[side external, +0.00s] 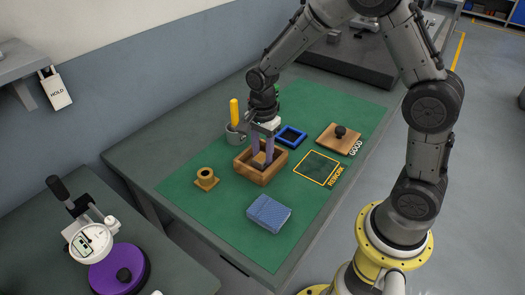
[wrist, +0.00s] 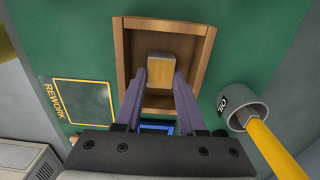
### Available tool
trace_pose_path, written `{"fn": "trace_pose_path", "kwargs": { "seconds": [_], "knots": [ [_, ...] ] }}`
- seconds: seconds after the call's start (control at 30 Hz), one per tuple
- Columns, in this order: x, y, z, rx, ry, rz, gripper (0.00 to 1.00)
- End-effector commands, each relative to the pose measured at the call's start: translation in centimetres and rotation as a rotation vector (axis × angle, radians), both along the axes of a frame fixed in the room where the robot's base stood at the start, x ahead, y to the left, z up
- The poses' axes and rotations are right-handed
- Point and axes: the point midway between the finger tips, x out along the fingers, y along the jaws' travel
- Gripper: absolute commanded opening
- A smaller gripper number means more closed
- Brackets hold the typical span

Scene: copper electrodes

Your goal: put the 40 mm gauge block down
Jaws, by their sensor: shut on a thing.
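The gauge block is a small tan block (wrist: 161,67) between my fingertips in the wrist view; no size marking can be read. My gripper (side external: 264,156), with long purple fingers, points down into an open wooden box (side external: 258,180) on the green mat. In the wrist view my gripper (wrist: 161,73) is shut on the block, inside the outline of the wooden box (wrist: 121,55). A bit of the block (side external: 260,157) shows in the side view, partly hidden by the fingers. I cannot tell whether the block touches the box floor.
A grey oil cup (wrist: 240,107) with a yellow handle stands close beside the box. A blue frame (side external: 291,136), a knobbed wooden board (side external: 329,136), a brass-coloured holed piece (side external: 206,179) and a blue cloth-like block (side external: 268,213) lie around. The outlined REWORK area (side external: 317,168) is empty.

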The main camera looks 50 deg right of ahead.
Motion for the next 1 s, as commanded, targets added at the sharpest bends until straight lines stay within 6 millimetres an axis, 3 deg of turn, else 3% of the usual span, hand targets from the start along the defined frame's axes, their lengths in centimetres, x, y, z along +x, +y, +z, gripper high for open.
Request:
{"fn": "trace_pose_path", "kwargs": {
  "seconds": [0.1,0.47,0.57,1.0],
  "knots": [
    [0.0,0.0,-0.1,0.0,0.0,0.0,0.52],
    [0.0,0.0,0.4,0.0,-0.002,0.0,0.52],
    [0.1,0.0,1.5,0.0,-0.004,0.0,0.52],
    [0.1,0.0,10.0,0.0,-0.004,0.0,0.52]
  ]
}}
